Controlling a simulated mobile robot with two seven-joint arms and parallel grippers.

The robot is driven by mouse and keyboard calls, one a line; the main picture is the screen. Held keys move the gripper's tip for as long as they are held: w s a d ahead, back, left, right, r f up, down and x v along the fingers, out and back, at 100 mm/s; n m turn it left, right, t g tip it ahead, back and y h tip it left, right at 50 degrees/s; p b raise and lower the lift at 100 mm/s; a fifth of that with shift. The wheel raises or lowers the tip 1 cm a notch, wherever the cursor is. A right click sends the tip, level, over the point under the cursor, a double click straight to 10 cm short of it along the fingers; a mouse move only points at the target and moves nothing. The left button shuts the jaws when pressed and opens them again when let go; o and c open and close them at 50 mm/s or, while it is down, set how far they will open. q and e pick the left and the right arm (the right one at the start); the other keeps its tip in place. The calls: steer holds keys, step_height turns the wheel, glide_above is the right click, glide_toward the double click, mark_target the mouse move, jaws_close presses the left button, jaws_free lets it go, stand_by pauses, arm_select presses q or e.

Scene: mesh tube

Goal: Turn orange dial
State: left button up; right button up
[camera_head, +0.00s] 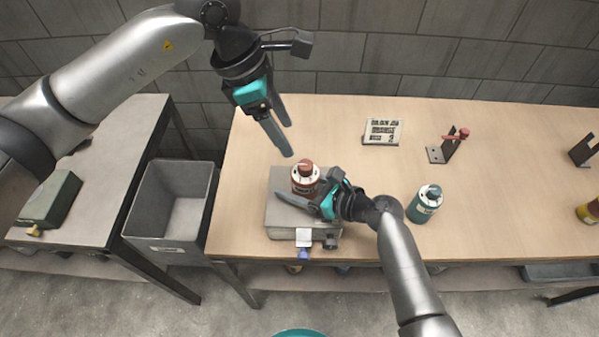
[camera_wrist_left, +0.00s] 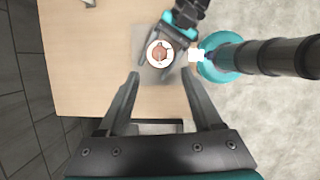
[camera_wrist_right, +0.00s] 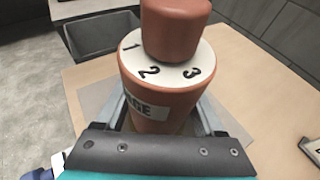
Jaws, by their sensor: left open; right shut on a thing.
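The orange dial (camera_head: 306,167) is a round knob on top of an orange cylindrical body with a white face numbered 1, 2 and 3. It stands upright on a grey plate (camera_head: 283,217) at the table's front edge. In the right wrist view the knob (camera_wrist_right: 175,30) and the body (camera_wrist_right: 160,95) are close up. My right gripper (camera_head: 295,200) is shut on the body, below the white face. My left gripper (camera_head: 288,138) is open and empty above and behind the dial. In the left wrist view the dial (camera_wrist_left: 160,52) lies beyond its fingers.
A teal dial (camera_head: 427,200) stands to the right on the table (camera_head: 350,170). A printed sign (camera_head: 382,132) and a bracket with a red knob (camera_head: 448,145) are farther back. A grey bin (camera_head: 172,205) is at the left, beside another table. The table behind the dial is clear.

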mark_target(306, 164)
arm_select(q)
steer(key=d+r+m+y, duration=0.2)
steer(key=d+m+y, duration=0.2)
steer(key=m, duration=1.2)
steer(key=f, duration=1.1)
steer(key=shift+w+f, duration=0.25)
steer(key=shift+f, duration=0.05)
steer(key=shift+c, duration=0.3)
jaws_close()
